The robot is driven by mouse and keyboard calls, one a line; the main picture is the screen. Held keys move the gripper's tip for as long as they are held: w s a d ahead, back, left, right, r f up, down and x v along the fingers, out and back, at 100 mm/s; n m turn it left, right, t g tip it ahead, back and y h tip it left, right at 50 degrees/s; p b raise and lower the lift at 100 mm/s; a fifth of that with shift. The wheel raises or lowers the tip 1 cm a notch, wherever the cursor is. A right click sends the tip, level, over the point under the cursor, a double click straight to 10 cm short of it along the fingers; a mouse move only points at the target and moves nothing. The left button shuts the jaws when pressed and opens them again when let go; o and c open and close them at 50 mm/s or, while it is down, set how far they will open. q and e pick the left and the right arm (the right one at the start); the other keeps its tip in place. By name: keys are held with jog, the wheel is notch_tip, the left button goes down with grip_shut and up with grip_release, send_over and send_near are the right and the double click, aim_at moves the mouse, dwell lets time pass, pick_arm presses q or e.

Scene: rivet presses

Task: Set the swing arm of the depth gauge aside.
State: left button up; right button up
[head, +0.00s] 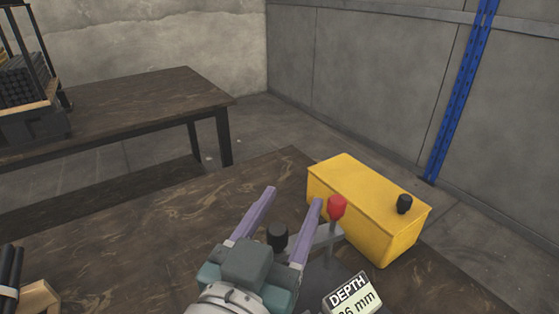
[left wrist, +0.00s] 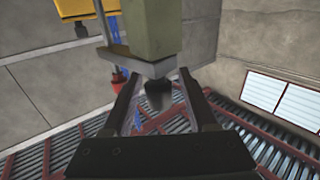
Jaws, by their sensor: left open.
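The depth gauge has a yellow housing (head: 365,205) on the dark table. A grey bar (head: 327,237), which looks like the swing arm, runs beside the housing's near side, and a red knob (head: 337,208) stands by it. A black knob (head: 277,236) shows between the fingers of my left gripper (head: 292,197), which is open with lilac fingers. In the left wrist view, a dark knob (left wrist: 157,95) lies between the open fingers, and the red knob (left wrist: 119,76) is outside the left finger. I cannot tell whether the fingers touch anything. My right gripper is out of view.
A label reading DEPTH (head: 350,295) stands in front of the housing. A second black knob (head: 404,204) tops the housing. Dark rods (head: 10,275) lie at the left edge. The table (head: 150,235) is clear left of my gripper. Another table (head: 140,100) stands behind.

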pick_arm(q)
jog(key=p+v, duration=0.1)
jog(key=v, duration=0.9)
jog(key=shift+p, duration=0.35)
